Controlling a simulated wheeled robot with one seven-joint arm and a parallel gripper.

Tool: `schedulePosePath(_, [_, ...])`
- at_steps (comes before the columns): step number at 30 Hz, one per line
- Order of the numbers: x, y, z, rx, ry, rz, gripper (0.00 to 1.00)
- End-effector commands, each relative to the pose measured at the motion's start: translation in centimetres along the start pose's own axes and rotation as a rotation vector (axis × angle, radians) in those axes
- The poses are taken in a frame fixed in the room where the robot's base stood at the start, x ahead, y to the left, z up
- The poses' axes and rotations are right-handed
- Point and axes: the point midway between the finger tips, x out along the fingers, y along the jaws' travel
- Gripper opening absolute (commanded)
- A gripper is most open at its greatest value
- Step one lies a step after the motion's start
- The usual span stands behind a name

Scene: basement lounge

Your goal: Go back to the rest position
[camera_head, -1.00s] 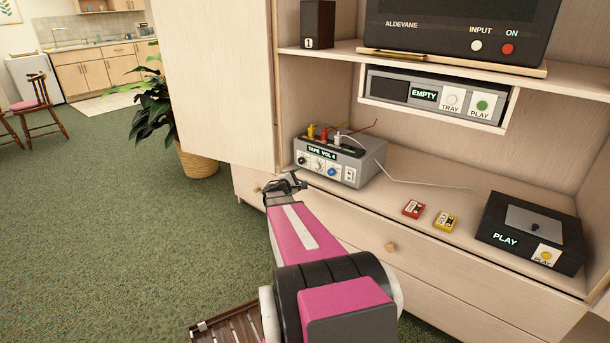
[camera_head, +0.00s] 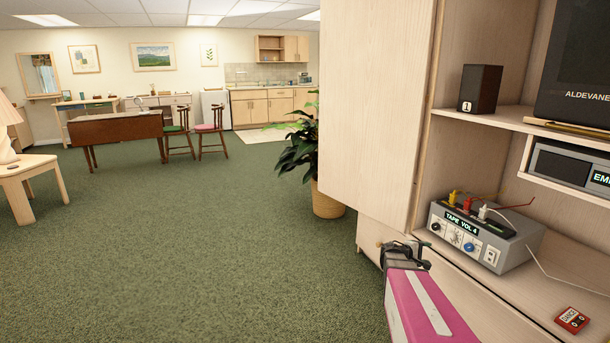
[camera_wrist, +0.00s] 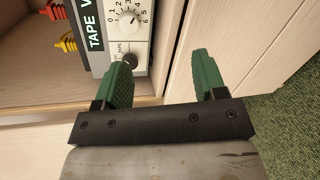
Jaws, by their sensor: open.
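My gripper (camera_head: 405,254) is at the end of my pink arm, at the lower right of the head view, in front of the wooden media cabinet (camera_head: 378,130). In the wrist view my gripper (camera_wrist: 164,82) has its two green fingers wide apart with nothing between them. The left finger is in front of the grey "TAPE VOL 4" box (camera_head: 478,232); I cannot tell whether they touch. That box also shows at the top of the wrist view (camera_wrist: 108,42).
A potted plant (camera_head: 326,197) stands left of the cabinet. A red cassette (camera_head: 572,319) lies on the cabinet's lower surface. A speaker (camera_head: 480,89) sits on the shelf above. Green carpet (camera_head: 190,240) is clear toward the brown table (camera_head: 115,126) and side table (camera_head: 40,169).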

Motion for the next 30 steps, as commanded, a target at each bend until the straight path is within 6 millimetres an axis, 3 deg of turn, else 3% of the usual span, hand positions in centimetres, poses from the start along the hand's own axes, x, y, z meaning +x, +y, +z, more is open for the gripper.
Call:
schedulePosePath(11, [-12.0, -7.2, 2.2, 0.312, 0.014, -0.556, 0.65])
schedulePosePath(18, [-21.9, -11.1, 2.8, 0.452, 0.028, -0.951, 0.65])
schedulePosePath(24, [-29.3, -12.6, 3.3, 0.517, 0.039, -1.23, 0.65])
schedulePosePath(30, [-32.6, -12.9, 3.4, 0.54, 0.044, -1.36, 0.65])
